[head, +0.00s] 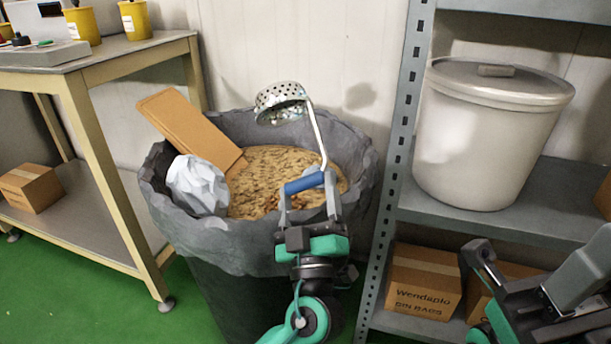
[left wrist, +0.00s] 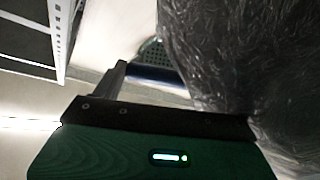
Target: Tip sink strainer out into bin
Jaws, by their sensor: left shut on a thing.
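The sink strainer, a perforated metal bowl (head: 281,100) on a long thin handle with a blue grip (head: 304,184), is held over the bin. Its rounded, holed side shows uppermost, so the bowl looks turned over; its inside is hidden. My left gripper (head: 310,196) is shut on the blue grip, above the bin's front right part. The left wrist view shows the blue grip (left wrist: 155,76) and a bit of the holed bowl (left wrist: 152,50). The bin (head: 215,240), lined with a dark bag (left wrist: 235,50), holds brown crumbly waste (head: 275,165). My right gripper (head: 525,280) is open and empty at lower right.
A cardboard piece (head: 190,128) and crumpled white paper (head: 197,185) stick up in the bin's left part. A bench (head: 115,65) stands left. A metal shelf (head: 550,190) at right bears a lidded white tub (head: 488,140) and boxes (head: 420,285).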

